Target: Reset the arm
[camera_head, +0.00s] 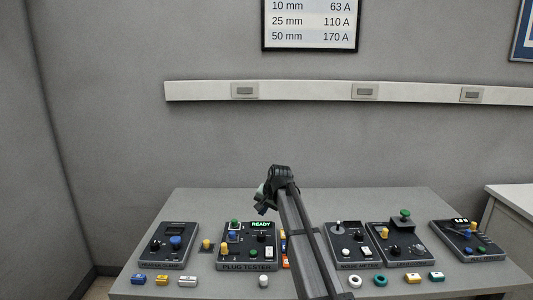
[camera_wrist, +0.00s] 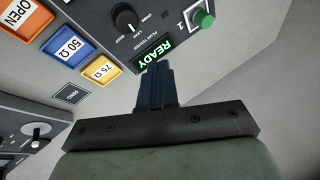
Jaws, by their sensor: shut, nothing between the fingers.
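My arm reaches up over the middle of the table, and my gripper (camera_head: 262,205) is above the back of the plug tester (camera_head: 233,256). The wrist view shows my gripper (camera_wrist: 155,72) with its two dark fingers together and nothing between them. Close by in that view are the tester's lit READY display (camera_wrist: 155,48), a green button (camera_wrist: 203,20), a black knob (camera_wrist: 126,17), and blue and yellow blocks labelled 50 Ω (camera_wrist: 70,46) and 75 Ω (camera_wrist: 98,70). An orange block marked OPEN (camera_wrist: 22,18) is at the corner.
Several other control boxes stand on the grey table (camera_head: 205,205), among them one at the left (camera_head: 168,245) and one at the far right (camera_head: 468,241). The space above the table's back is clear.

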